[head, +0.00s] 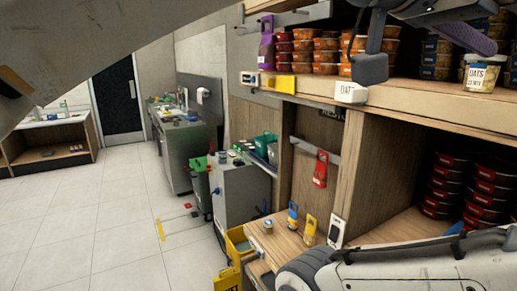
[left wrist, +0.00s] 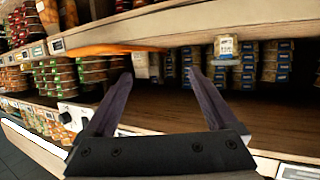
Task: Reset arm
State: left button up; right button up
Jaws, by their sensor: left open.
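My left gripper (left wrist: 160,75) is open in the left wrist view. Its two dark purple fingers are spread and nothing is held between them. They point at a shelf of food containers. In the head view a dark purple finger (head: 466,38) shows at the upper right, in front of the top shelf; the rest of that gripper is partly cut off by the frame. A large grey link of my left arm crosses the upper left corner. A pale link of my right arm lies at the lower right. My right gripper is not in view.
A wooden shelf edge (head: 425,110) runs close by, with an oats tub (head: 480,74) near its front; an oats tub (left wrist: 226,47) also shows in the left wrist view. Stacked red containers (head: 490,195) fill the lower shelf. Tiled floor (head: 110,225) is open at left.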

pick_arm(q)
jog(key=w+a+f+n+t+y, duration=0.25)
jog(key=w+a+f+n, duration=0.2)
jog(key=w+f, duration=0.5)
jog(key=w+a+f+n+t+y, duration=0.25)
jog(key=w+a+f, duration=0.25)
jog(key=w+f, duration=0.45)
jog(key=w+a+f+n+y, duration=0.3)
jog(key=a+f+n+y, duration=0.25)
jog(key=a+f, duration=1.3)
jog(key=s+a+f+n+g+y, duration=0.2)
jog(key=s+a+f, duration=0.4)
jog(key=a+f, duration=0.2)
jog(key=s+a+f+n+g+y, duration=0.1)
jog(key=s+a+f+n+y, duration=0.15)
jog(key=s+a+f, duration=0.45)
jog(key=s+d+r+m+g+h+b, duration=0.1)
jog(key=s+d+r+m+g+b, duration=0.1)
jog(key=s+d+m, duration=0.5)
jog(key=s+d+g+b, duration=0.1)
jog(key=s+d, duration=0.4)
jog(key=shift+s+d+h, duration=0.25)
jog(key=shift+h, duration=0.05)
